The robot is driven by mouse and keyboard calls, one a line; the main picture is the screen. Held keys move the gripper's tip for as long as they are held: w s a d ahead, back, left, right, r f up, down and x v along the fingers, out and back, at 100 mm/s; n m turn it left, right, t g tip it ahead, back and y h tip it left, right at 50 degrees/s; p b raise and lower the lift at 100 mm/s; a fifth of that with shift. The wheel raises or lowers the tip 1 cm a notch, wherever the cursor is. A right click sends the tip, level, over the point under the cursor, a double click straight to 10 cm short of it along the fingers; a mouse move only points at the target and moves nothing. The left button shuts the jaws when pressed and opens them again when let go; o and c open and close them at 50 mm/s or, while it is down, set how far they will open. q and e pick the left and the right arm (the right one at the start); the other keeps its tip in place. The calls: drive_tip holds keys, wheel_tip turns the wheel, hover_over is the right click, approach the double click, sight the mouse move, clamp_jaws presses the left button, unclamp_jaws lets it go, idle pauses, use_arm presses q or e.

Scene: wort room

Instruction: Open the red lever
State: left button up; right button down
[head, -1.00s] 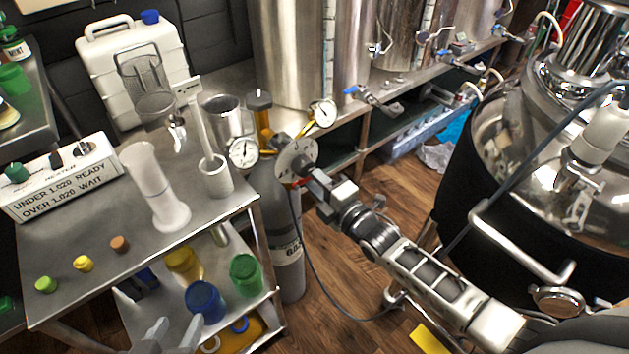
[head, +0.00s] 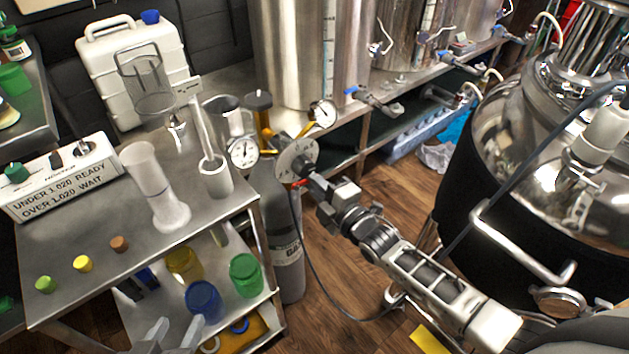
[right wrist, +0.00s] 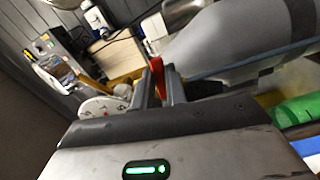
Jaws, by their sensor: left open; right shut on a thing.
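The red lever (head: 299,183) sits on the regulator at the top of the grey gas cylinder (head: 287,240), mostly hidden by my right gripper in the head view. In the right wrist view the red lever (right wrist: 157,76) stands between the fingers. My right gripper (head: 308,177) is shut on it, just in front of the round pale dial plate (head: 297,159). My left gripper (head: 172,336) is open and empty at the bottom edge, low beside the cart.
Two pressure gauges (head: 243,153) flank the regulator. A steel cart (head: 110,215) on the left holds a hydrometer jar (head: 157,190) and coloured caps. A dark hose hangs beside the cylinder. A large kettle (head: 500,190) stands right, with open wooden floor between.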

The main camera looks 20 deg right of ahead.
drive_tip(key=a+f+m, duration=0.1)
drive_tip(key=m, duration=0.3)
drive_tip(key=a+f+m, duration=0.1)
drive_tip(key=m, duration=0.4)
drive_tip(key=s+f+m, duration=0.1)
drive_tip(key=m, duration=0.3)
drive_tip(key=shift+a+f, duration=0.15)
drive_tip(key=shift+a, duration=0.25)
drive_tip(key=shift+m, duration=0.4)
drive_tip(key=c, duration=1.4)
unclamp_jaws()
drive_tip(key=shift+s, duration=0.1)
drive_tip(key=shift+c, duration=0.2)
